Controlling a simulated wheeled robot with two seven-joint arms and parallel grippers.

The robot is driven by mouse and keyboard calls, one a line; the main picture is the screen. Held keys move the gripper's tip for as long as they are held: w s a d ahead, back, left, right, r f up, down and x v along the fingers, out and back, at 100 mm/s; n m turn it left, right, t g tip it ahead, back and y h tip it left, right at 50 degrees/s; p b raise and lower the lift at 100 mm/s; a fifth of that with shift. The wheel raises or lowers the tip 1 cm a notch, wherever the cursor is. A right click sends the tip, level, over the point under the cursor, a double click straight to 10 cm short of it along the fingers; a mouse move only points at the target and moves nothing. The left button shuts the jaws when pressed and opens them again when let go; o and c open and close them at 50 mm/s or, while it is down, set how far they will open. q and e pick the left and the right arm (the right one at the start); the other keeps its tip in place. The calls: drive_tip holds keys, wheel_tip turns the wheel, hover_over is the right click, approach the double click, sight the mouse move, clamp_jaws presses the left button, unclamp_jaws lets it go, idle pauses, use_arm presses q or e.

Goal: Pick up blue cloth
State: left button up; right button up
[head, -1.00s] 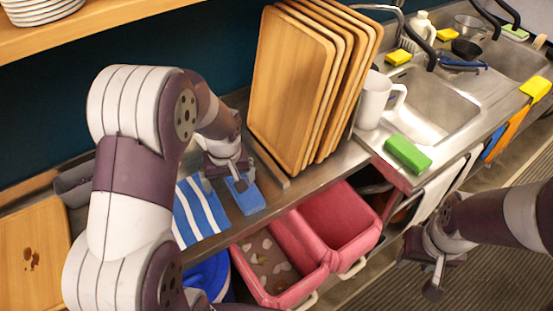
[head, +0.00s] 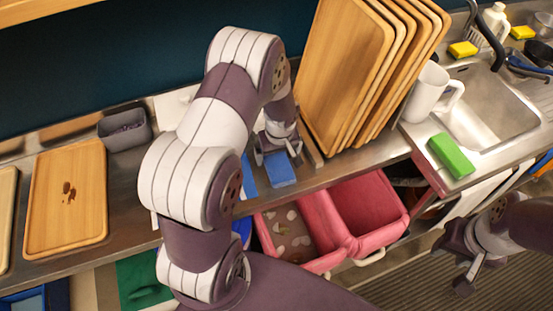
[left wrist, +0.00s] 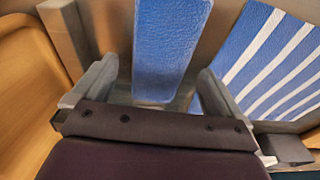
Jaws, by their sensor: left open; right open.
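A plain blue cloth (head: 281,171) lies on the metal counter, in front of the upright wooden trays. In the left wrist view the blue cloth (left wrist: 170,45) reaches in between my open fingers, with gaps at both sides. My left gripper (head: 278,156) is open and empty at the far end of this cloth; it also shows in the left wrist view (left wrist: 150,88). A blue-and-white striped cloth (left wrist: 277,70) lies beside it, mostly hidden by my left arm in the head view. My right gripper (head: 462,262) is open and empty, away from the counter at the right.
A white mug (head: 428,92) and a green sponge (head: 451,156) are by the sink (head: 490,110). Pink bins (head: 365,208) sit below the counter edge. A stained tray (head: 68,200) and a grey container (head: 125,128) are at left.

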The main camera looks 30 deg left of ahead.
sight(276, 159)
use_arm(q)
wheel_tip(276, 159, down, 3)
drive_tip(key=shift+s+a+r, duration=0.1)
drive_tip(key=shift+s+r, duration=0.05)
drive_tip(key=shift+r, duration=0.05)
drive_tip(key=shift+w+f, duration=0.25)
drive_tip(key=shift+f, duration=0.05)
drive_tip(key=shift+s+r, duration=0.1)
drive_tip(key=c, duration=1)
wheel_tip(276, 159, up, 4)
drive_tip(key=shift+r+b, duration=0.1)
drive_tip(key=shift+b, duration=0.35)
drive_tip(key=s+d+r+b, duration=0.1)
drive_tip(key=d+r, duration=0.1)
drive_tip(key=d, duration=0.1)
drive_tip(key=s+d+r, duration=0.2)
drive_tip(key=d, duration=0.2)
drive_tip(key=s+d+r+b, duration=0.1)
drive_tip(key=d+r, duration=0.1)
drive_tip(key=d, duration=0.1)
drive_tip(key=shift+s+d+r+b, duration=0.25)
drive_tip(key=shift+d+r+b, duration=0.1)
drive_tip(key=shift+r, duration=0.05)
